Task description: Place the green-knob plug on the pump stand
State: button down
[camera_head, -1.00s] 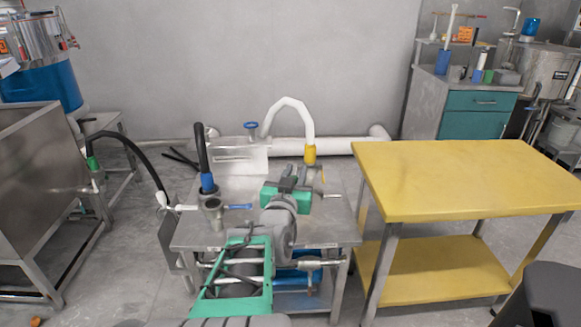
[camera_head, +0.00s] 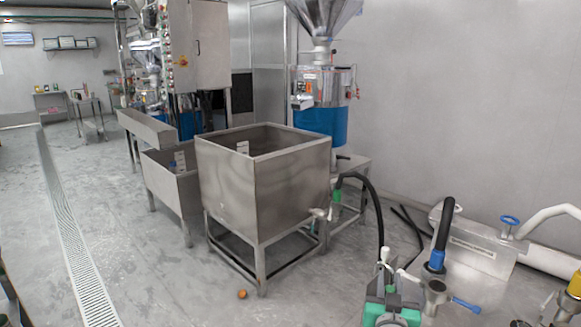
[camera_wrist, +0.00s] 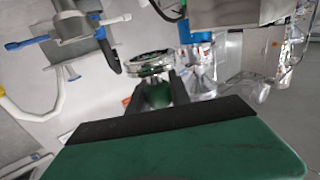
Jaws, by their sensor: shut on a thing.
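In the wrist view my gripper (camera_wrist: 157,90) is shut on the green-knob plug, whose green knob (camera_wrist: 158,95) sits between the dark fingers with a round shiny metal part (camera_wrist: 150,63) beyond it. In the head view my green gripper body (camera_head: 392,312) shows at the bottom, right of centre; the plug is too small to make out there. The metal pump stand (camera_head: 478,292) is at the lower right, partly cut off. It bears a pipe fitting with a blue lever (camera_head: 466,305) and a blue-collared black hose (camera_head: 437,258). My gripper overlaps its left side; I cannot tell the height.
A large steel tank (camera_head: 265,190) on legs stands left of the pump stand. A small orange thing (camera_head: 241,294) lies on the floor. The floor at left is open around a drain grate.

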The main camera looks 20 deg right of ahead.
jog(key=w+a+f+n+t+y, duration=0.1)
jog(key=w+a+n+y, duration=0.15)
jog(key=a, duration=0.55)
jog(key=w+a+f+n+t+y, duration=0.15)
jog(key=a+y, duration=0.25)
jog(key=a, duration=0.5)
jog(key=w+a+f+n+t+y, duration=0.1)
jog(key=w+a+n+y, duration=0.2)
jog(key=a, duration=0.5)
jog(key=s+r+p, duration=0.2)
jog(key=r+p, duration=0.9)
jog(key=r, duration=0.1)
jog(key=s+r+p, duration=0.2)
jog(key=r+p, duration=0.9)
jog(key=r, duration=0.1)
jog(key=shift+s+a, duration=0.2)
jog(key=shift+a, duration=0.1)
jog(key=shift+a+g, duration=0.1)
jog(key=shift+g, duration=0.15)
